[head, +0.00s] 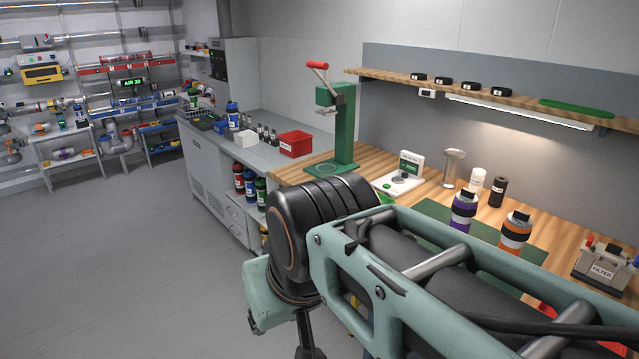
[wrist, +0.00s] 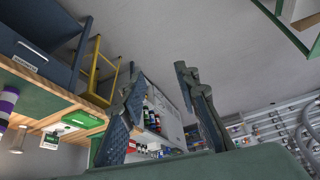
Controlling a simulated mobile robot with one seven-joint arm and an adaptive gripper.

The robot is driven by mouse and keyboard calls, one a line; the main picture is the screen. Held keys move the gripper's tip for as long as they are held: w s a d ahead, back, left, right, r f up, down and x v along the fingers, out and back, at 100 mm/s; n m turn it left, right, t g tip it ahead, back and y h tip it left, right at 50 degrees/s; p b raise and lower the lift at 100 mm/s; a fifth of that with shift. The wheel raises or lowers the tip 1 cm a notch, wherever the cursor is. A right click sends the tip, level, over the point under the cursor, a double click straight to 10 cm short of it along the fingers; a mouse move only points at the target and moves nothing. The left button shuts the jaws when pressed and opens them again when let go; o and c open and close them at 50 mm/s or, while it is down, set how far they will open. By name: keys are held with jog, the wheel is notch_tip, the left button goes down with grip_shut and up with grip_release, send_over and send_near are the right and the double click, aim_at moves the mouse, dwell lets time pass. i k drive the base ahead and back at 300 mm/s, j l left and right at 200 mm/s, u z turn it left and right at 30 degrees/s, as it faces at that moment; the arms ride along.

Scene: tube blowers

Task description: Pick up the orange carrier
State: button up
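The orange carrier (head: 515,232), a white and orange canister with dark bands and a black top, stands upright on the green mat (head: 437,211) on the wooden bench. A similar purple carrier (head: 463,212) stands to its left. Purple and white stripes of a canister (wrist: 8,104) show at the left edge of the wrist view. I cannot make out the orange carrier there. My gripper (wrist: 159,78) is open, with nothing between its fingers, and is away from the carriers. In the head view my arm covers part of the bench front.
A filter box (head: 603,268) stands right of the orange carrier. A black cylinder (head: 497,192), a white cylinder (head: 475,181), a metal cup (head: 453,168) and a scale (head: 398,184) stand behind or left. A green press (head: 345,125) stands farther left. The floor (head: 120,240) at left is clear.

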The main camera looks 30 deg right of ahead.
aim_at(513, 240)
jog(key=z, duration=2)
